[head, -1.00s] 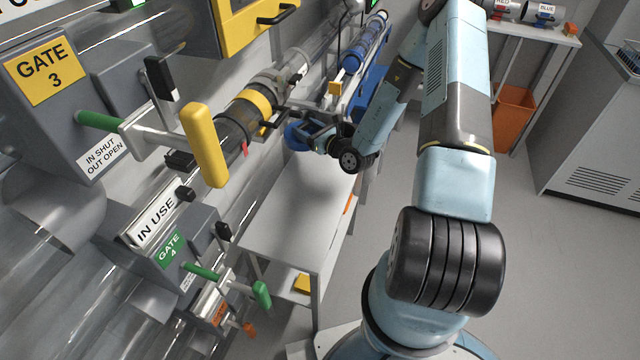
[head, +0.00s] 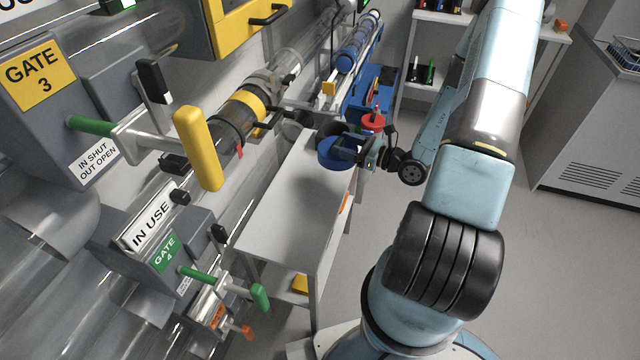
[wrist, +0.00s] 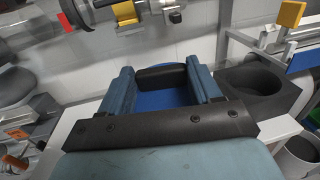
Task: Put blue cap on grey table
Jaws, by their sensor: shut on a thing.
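The blue cap (head: 335,153) is a round blue disc held over the far end of the grey table (head: 278,212), near its right edge. In the wrist view the blue cap (wrist: 168,100) shows between the two fingers, with a black bar across its far side. My gripper (head: 350,155) is shut on the cap; it also fills the wrist view (wrist: 162,88). I cannot tell from these views how far the cap is above the tabletop. The near part of the table is bare.
A clear tube with a yellow band (head: 243,108) runs along the left wall. The yellow Gate 3 handle (head: 199,148) juts out. A red knobbed part (head: 373,121) sits behind the gripper.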

